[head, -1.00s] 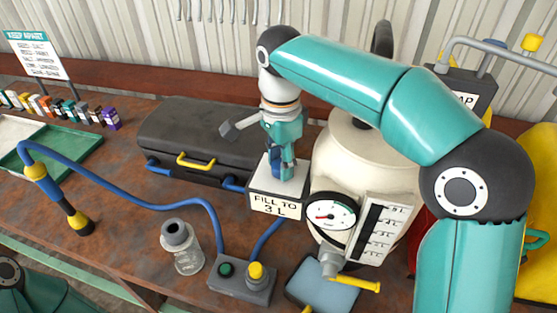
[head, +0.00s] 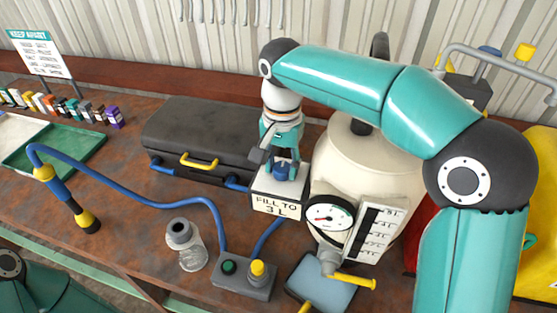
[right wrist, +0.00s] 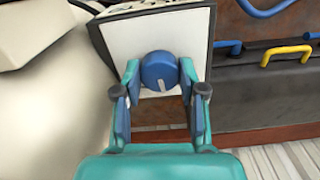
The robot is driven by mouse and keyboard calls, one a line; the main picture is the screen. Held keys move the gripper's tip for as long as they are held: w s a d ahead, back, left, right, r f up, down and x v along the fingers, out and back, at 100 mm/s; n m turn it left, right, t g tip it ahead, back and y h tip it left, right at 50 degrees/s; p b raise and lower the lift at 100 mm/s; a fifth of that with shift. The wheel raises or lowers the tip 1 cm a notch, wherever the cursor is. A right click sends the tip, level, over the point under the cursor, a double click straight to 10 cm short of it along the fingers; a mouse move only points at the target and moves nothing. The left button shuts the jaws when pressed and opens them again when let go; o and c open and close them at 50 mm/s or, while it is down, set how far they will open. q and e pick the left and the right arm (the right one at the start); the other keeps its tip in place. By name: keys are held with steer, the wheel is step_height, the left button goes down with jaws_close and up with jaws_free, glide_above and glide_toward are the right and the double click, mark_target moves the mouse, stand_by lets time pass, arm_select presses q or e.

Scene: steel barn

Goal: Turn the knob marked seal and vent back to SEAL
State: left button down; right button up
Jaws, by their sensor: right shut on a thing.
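The blue knob (head: 281,172) sits on top of the white box with the "FILL TO 3 L" sign (head: 277,205), beside the cream tank. In the right wrist view the round knob (right wrist: 160,70) stands out from the white face of the box (right wrist: 190,35). My right gripper (head: 281,163) comes down from above, and its fingers are shut on the knob from both sides. The same fingers show in the right wrist view (right wrist: 160,88). No SEAL or VENT lettering is readable. My left gripper is not in view.
The cream tank (head: 360,155) with its gauge (head: 329,217) and yellow-handled tap (head: 355,281) stands just right of the box. A black case (head: 200,135) lies behind left.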

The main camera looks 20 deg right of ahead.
mark_target(282, 166)
steer(key=n, duration=0.5)
steer(key=shift+w+r+n, duration=0.15)
steer(key=shift+r+n, duration=0.05)
steer(key=shift+n, duration=0.2)
stand_by(0.3)
steer(key=o, duration=1.1)
steer(key=shift+f, duration=0.15)
steer(key=shift+o, duration=0.2)
step_height(282, 166, up, 12)
